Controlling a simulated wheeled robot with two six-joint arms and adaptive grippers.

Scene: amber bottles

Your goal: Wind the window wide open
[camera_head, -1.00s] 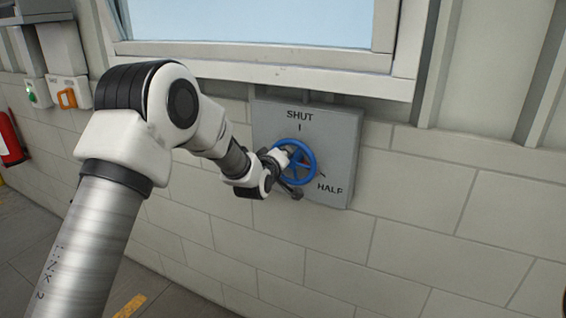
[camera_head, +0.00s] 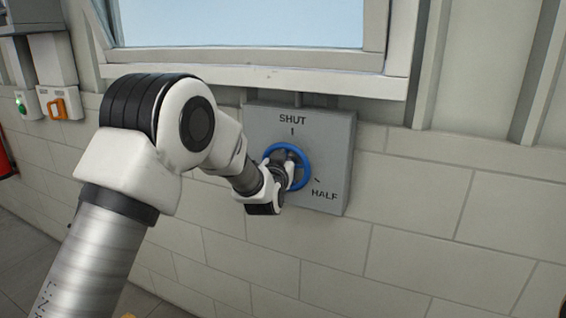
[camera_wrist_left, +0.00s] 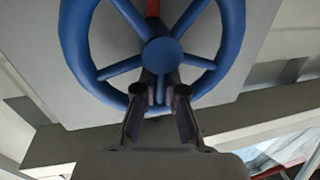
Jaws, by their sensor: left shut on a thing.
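A blue handwheel (camera_head: 306,178) is mounted on a grey wall panel (camera_head: 335,140) lettered SHUT at the top and HALF at the lower right. My left gripper (camera_head: 288,166) is at the wheel and covers much of its middle. In the left wrist view, the gripper (camera_wrist_left: 160,90) is shut on a lower spoke of the wheel (camera_wrist_left: 78,40), just beside the hub. A small red part shows behind the wheel near its top. The window (camera_head: 245,22) is above the panel. Its upper part is out of view, and I cannot tell how far it stands open. My right gripper is not in view.
The pale window sill (camera_head: 300,80) juts out just above the panel. On the left are a box with a green button (camera_head: 21,105) and one with an orange handle (camera_head: 58,106). The block wall (camera_head: 440,220) right of the panel is bare.

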